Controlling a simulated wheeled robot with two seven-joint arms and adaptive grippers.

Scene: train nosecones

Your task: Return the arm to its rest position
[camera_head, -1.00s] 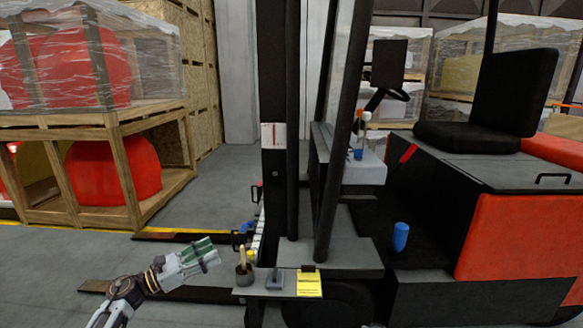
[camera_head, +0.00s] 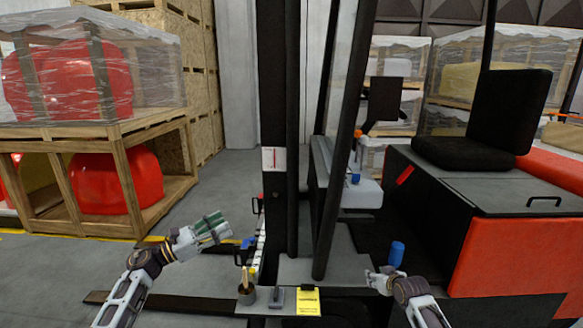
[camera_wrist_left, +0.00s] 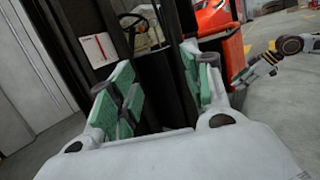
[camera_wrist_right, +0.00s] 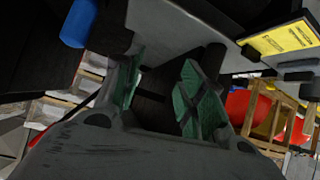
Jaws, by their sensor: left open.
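My left gripper (camera_head: 214,228) is at the left of the forklift in the head view, raised above the floor. In the left wrist view (camera_wrist_left: 158,85) its green-padded fingers stand apart with nothing between them. My right gripper (camera_head: 374,275) is at the lower right in the head view, beside a blue cylinder (camera_head: 397,254). In the right wrist view (camera_wrist_right: 160,85) its green-padded fingers are apart and no held object shows between them. The blue cylinder also shows at that view's upper left (camera_wrist_right: 80,22), outside the fingers.
The forklift's dark mast (camera_head: 280,130) rises in the middle, with a seat (camera_head: 470,155) to the right. Wooden crates (camera_head: 125,185) with red nosecones (camera_head: 120,180) stand left. Grey floor is open between.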

